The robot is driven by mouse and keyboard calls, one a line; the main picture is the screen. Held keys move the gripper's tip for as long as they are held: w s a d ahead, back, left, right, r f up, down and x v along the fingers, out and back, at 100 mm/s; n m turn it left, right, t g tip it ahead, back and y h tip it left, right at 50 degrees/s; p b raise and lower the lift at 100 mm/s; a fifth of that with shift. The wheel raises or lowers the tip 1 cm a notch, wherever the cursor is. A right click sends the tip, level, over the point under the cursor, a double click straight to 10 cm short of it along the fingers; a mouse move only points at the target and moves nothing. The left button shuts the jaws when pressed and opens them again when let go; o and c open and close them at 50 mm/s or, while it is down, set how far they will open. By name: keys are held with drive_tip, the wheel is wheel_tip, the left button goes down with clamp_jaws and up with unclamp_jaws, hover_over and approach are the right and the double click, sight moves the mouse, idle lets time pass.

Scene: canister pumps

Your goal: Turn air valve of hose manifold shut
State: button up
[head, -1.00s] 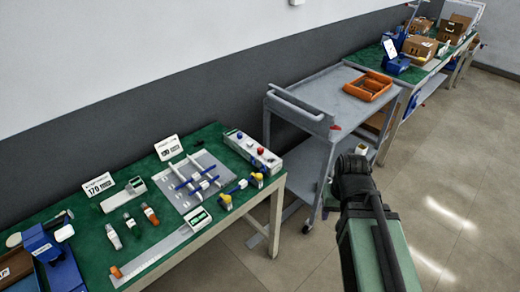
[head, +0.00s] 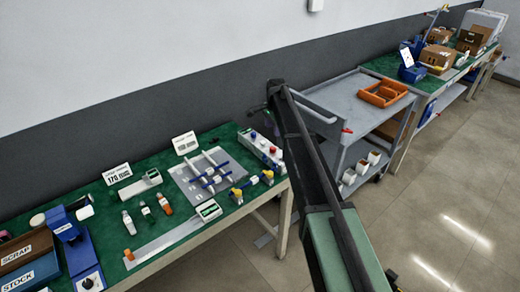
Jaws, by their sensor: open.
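No part is clearly recognisable as the hose manifold's air valve at this size. On the green bench (head: 92,188), a grey plate (head: 180,172) carries pale bars and blue rods (head: 213,180). A blue piece with yellow ends (head: 238,195) lies at the plate's front right. A pale box with red and blue knobs (head: 262,148) stands at the bench's right end. I cannot tell which of these is the manifold or how its valve stands. My arm rises past the bench's right end, its far end in front of the dark wall band. My gripper cannot be made out there.
Small fittings (head: 128,222) and a long grey strip (head: 165,243) lie along the bench front. SCRAP and STOCK bins (head: 30,275) stand at the left. A grey cart (head: 345,92) with an orange tray (head: 384,93) stands to the right. Floor at right is clear.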

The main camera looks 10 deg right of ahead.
sight(273, 148)
wheel_tip(273, 148, down, 11)
drive_tip(key=b, duration=1.1)
drive_tip(key=shift+w+f, duration=0.1)
drive_tip(key=shift+w, duration=0.05)
drive_tip(key=c, duration=0.9)
